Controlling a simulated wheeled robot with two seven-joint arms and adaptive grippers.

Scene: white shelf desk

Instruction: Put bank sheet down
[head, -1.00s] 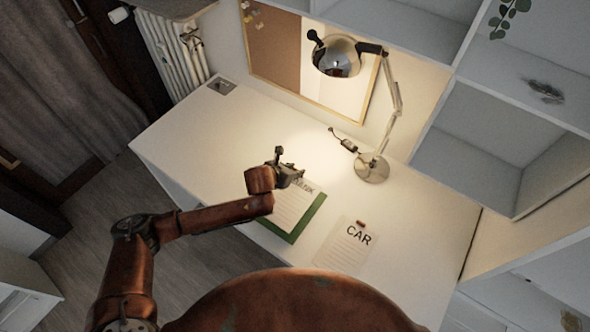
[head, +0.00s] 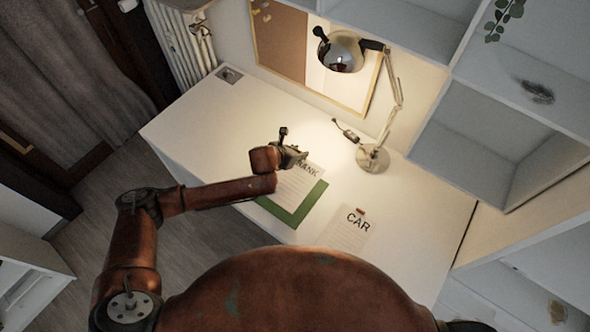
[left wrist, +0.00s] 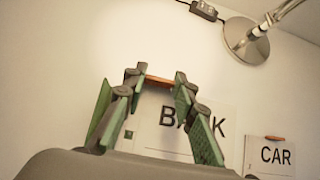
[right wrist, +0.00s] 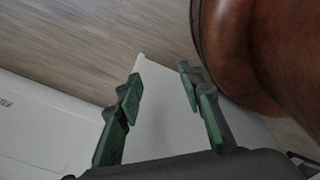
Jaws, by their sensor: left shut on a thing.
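The bank sheet (head: 295,189) is a white page with the word BANK at its top. It shows over a green board (head: 291,216) on the desk, with green visible along its lower edges. My left gripper (head: 292,157) is at the sheet's top edge, shut on it by the orange-brown clip, which shows between the fingertips in the left wrist view. The sheet (left wrist: 172,112) also shows there, partly hidden by the fingers. I cannot tell how far it is above the board. My right gripper (right wrist: 159,75) is open and empty in the right wrist view.
A sheet marked CAR (head: 347,232) with a small clip lies to the right of the board. White shelves (head: 480,140) rise at the right. The desk's left part (head: 205,125) is clear.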

